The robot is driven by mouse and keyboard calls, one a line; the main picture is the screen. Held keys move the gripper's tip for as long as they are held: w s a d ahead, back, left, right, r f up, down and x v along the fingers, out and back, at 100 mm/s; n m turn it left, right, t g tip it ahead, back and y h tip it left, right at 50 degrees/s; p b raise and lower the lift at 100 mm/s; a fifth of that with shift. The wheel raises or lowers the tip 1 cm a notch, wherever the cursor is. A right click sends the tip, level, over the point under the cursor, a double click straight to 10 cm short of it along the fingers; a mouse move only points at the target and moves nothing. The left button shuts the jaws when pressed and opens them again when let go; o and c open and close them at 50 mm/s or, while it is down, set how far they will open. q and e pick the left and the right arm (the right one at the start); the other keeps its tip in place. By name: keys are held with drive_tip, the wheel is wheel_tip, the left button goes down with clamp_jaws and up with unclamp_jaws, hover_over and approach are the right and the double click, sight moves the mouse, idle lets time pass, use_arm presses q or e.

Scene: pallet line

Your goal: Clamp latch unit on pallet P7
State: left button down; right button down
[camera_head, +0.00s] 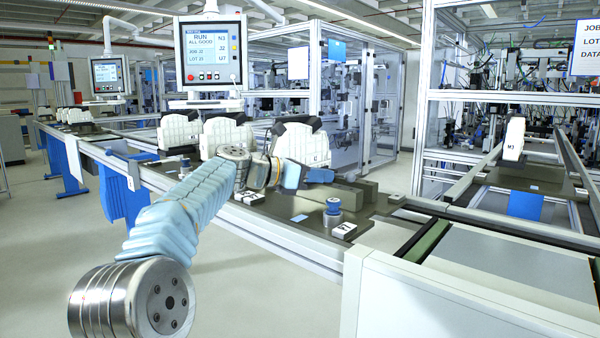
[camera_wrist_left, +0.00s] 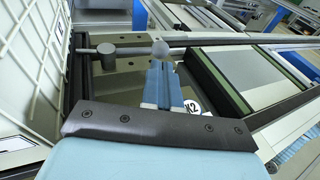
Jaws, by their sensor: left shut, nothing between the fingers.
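My left gripper (camera_head: 320,175) reaches in over the conveyor pallet, close to the front of a white latch unit (camera_head: 302,145) with dark upper parts. No label reading P7 can be made out. In the left wrist view the light blue fingers of my left gripper (camera_wrist_left: 160,70) are together, with nothing between them. A grey lever with a ball end (camera_wrist_left: 158,47) and a round grey post (camera_wrist_left: 107,56) are just beyond the fingertips. I cannot tell whether the fingers touch the lever. A white tag reading K2 (camera_wrist_left: 192,107) is partly hidden beside the fingers. My right gripper is not in view.
More white units (camera_head: 225,136) stand on the line to the left. A blue-topped post (camera_head: 333,212) and a white tag block (camera_head: 343,231) are in front of the gripper. A unit marked M3 (camera_head: 514,139) stands on the right line. A screen (camera_head: 210,52) hangs above.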

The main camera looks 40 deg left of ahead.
sight(348, 176)
use_arm(q)
drive_tip(key=shift+x, duration=1.85)
drive_tip(key=shift+w+d, duration=0.7)
drive_tip(key=shift+s, duration=0.1)
